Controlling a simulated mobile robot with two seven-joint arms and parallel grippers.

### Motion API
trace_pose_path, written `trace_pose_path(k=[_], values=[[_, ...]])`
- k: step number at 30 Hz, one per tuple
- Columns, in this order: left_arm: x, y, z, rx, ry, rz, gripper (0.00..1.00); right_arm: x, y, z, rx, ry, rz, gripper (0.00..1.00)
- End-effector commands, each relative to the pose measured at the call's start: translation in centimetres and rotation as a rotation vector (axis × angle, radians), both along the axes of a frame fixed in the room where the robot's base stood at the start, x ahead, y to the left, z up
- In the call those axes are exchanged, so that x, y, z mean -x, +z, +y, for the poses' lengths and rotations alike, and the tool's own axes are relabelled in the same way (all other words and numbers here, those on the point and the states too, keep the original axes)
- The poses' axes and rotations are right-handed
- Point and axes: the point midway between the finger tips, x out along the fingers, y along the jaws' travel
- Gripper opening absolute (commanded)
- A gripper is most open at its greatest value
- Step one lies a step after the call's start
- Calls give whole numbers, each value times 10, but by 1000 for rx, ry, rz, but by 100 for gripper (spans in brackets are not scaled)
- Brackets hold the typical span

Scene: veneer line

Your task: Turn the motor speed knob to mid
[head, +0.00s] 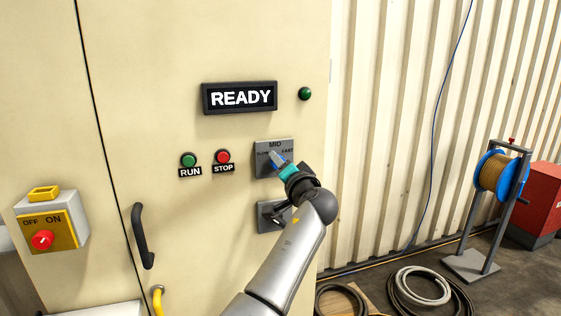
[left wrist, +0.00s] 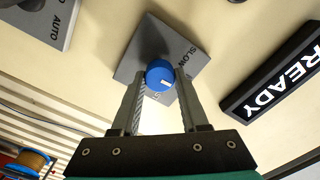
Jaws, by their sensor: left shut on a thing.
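The motor speed knob is a blue round knob (left wrist: 160,75) on a grey plate (head: 264,165) marked SLOW, MID and FAST. In the left wrist view my left gripper (left wrist: 159,82) is shut on the knob, one finger on each side. A short white mark shows on the knob's face, but I cannot tell exactly which label it points to. SLOW shows at the upper right of the knob there; the fingers partly cover the other lettering. In the head view my left gripper (head: 281,162) reaches the plate and hides most of the knob. My right gripper is not in view.
A READY display (head: 240,97) and a green lamp (head: 305,93) sit above. RUN (head: 188,160) and STOP (head: 223,157) buttons are left of the plate. Another grey plate (head: 267,221) is just below, partly behind my arm. A red switch (head: 42,240) is far left.

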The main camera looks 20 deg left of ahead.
Motion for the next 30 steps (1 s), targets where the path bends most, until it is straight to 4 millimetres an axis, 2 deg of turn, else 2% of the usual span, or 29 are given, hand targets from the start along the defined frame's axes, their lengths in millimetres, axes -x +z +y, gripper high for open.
trace_pose_path(k=[9, 22, 23, 30], values=[[0, 2, 0, -65, -1, 39, 0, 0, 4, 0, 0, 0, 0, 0], [0, 2, 0, -71, -1, 42, 0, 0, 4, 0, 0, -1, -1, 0], [0, 2, 0, -71, -1, 42, 47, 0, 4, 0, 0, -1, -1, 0], [0, 1, 0, -69, 0, 44, 74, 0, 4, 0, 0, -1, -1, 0]])
